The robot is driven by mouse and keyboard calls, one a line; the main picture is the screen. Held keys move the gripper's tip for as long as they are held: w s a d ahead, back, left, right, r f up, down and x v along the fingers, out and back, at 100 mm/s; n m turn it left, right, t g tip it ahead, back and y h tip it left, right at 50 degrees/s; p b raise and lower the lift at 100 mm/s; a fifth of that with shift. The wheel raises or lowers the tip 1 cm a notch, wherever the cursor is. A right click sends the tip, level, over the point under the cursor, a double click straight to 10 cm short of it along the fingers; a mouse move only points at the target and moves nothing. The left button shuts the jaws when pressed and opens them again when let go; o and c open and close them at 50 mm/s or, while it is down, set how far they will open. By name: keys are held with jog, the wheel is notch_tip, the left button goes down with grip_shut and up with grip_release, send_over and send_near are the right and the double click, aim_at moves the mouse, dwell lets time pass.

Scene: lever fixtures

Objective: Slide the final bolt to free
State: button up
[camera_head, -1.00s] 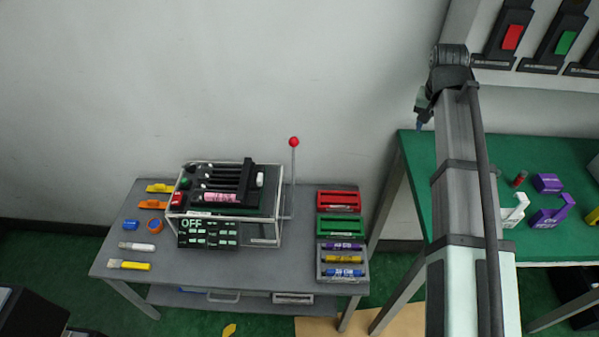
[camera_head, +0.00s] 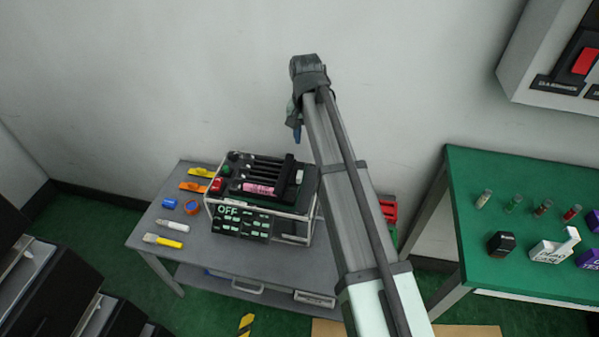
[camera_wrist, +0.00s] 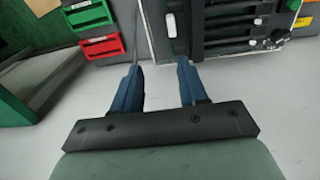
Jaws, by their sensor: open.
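The bolt fixture (camera_head: 228,230) stands on the grey table, a framed box with several dark bars on top, a pink tag and an "OFF" panel. One white knob (camera_head: 299,177) sits at its right side; a white knob also shows in the wrist view (camera_wrist: 171,25). I cannot tell which bolt is the final one. My gripper (camera_head: 296,132) is above and behind the fixture. In the wrist view my gripper (camera_wrist: 158,75) is open and empty, its blue fingers apart with floor or wall between them. The fixture is ahead, partly cut off by the upper edge.
A green bench (camera_head: 500,265) with vials and small cases stands at right. Open wall lies behind.

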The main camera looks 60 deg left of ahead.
aim_at(299, 174)
jog(key=f, duration=0.5)
jog(key=s+f, duration=0.1)
jog(key=f, duration=0.3)
jog(key=a+f, duration=0.1)
jog(key=f, duration=0.4)
jog(key=shift+s+f, duration=0.35)
jog(key=shift+s, duration=0.05)
jog(key=shift+c, duration=0.3)
grip_shut()
